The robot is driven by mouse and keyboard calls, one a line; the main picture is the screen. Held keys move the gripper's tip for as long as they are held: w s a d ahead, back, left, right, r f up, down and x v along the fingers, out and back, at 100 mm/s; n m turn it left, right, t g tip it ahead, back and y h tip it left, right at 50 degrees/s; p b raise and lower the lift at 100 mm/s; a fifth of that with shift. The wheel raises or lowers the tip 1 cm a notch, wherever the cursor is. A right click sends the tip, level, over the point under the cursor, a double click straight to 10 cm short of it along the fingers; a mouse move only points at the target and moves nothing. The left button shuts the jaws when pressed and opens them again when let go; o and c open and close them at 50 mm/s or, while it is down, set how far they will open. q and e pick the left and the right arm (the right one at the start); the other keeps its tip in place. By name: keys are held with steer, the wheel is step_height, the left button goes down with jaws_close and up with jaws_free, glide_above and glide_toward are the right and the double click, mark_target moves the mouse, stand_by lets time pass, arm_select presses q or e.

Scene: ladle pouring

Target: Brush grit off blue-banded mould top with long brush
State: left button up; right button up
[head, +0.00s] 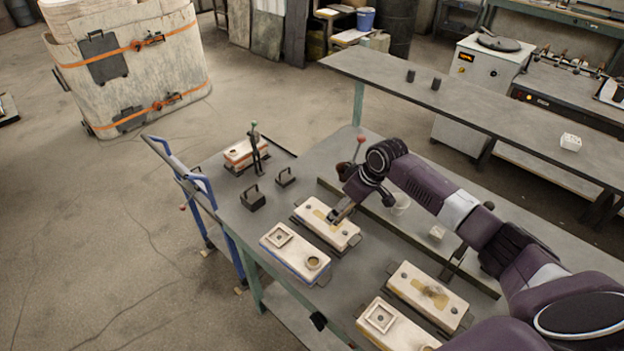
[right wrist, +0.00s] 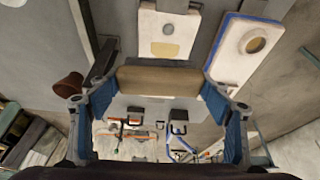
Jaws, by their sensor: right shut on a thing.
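The blue-banded mould (head: 291,262) lies on the grey bench, a pale block with a blue band along its lower edge, a square recess and a round hole on top. Its round hole and blue edge show in the right wrist view (right wrist: 235,62). I cannot make out grit on it. My right gripper (head: 342,210) is over the neighbouring mould with a yellowish patch (head: 322,229), behind and right of the blue-banded one. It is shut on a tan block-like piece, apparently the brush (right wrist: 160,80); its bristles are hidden. My left gripper is not in view.
Black weights (head: 253,201) stand at the left end of the bench. A blue-handled cart (head: 200,195) adjoins it. A brown pot (right wrist: 69,84) is close to my gripper.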

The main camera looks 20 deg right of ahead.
steer(key=shift+r+p, duration=0.65)
steer(key=shift+r, duration=0.65)
